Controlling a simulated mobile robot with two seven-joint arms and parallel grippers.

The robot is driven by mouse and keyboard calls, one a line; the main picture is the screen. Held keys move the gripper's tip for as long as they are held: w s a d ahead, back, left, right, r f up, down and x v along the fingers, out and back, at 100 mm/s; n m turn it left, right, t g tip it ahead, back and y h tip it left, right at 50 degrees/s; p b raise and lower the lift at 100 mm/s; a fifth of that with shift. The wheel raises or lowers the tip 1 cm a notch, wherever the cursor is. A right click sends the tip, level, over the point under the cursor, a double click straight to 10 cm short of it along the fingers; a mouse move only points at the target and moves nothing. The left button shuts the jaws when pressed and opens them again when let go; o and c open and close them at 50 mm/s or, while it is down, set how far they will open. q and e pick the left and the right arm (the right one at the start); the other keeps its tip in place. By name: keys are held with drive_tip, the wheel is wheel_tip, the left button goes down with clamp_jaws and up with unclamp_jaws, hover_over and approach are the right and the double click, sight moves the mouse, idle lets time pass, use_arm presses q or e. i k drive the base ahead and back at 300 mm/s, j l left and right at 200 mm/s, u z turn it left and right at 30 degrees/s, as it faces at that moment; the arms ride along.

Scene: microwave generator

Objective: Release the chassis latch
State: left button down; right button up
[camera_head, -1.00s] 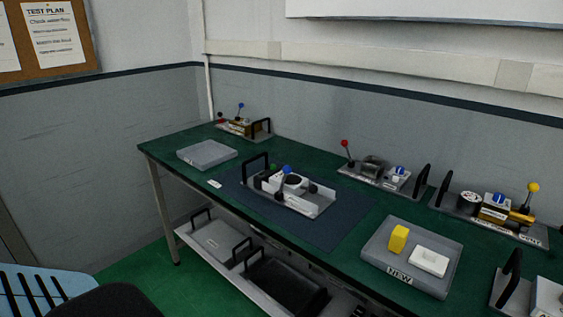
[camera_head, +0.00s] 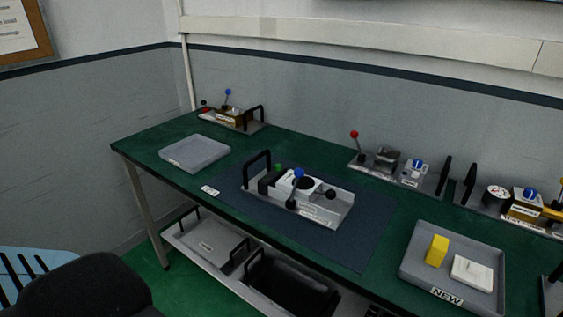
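A grey open chassis (camera_head: 333,209) sits on the dark blue mat (camera_head: 361,245) in the middle of the green bench. It has a black handle at its left end. It carries a white block with a round black top, a blue-knobbed lever (camera_head: 297,184), a green knob (camera_head: 278,167) and a black knob (camera_head: 331,195). I cannot tell which part is the latch. Neither of my grippers is in view.
A grey tray labelled NEW (camera_head: 446,291) holds a yellow block and a white block. An empty grey tray (camera_head: 195,154) lies at the left. Other lever units line the back of the bench (camera_head: 476,236). A lower shelf holds trays. A dark chair (camera_head: 85,287) stands front left.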

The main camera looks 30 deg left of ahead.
sight(298, 172)
drive_tip(key=i+j, duration=0.1)
drive_tip(key=j, duration=0.3)
drive_tip(key=i+j, duration=0.1)
drive_tip(key=j, duration=0.65)
drive_tip(key=i+j, duration=0.15)
drive_tip(key=j, duration=0.25)
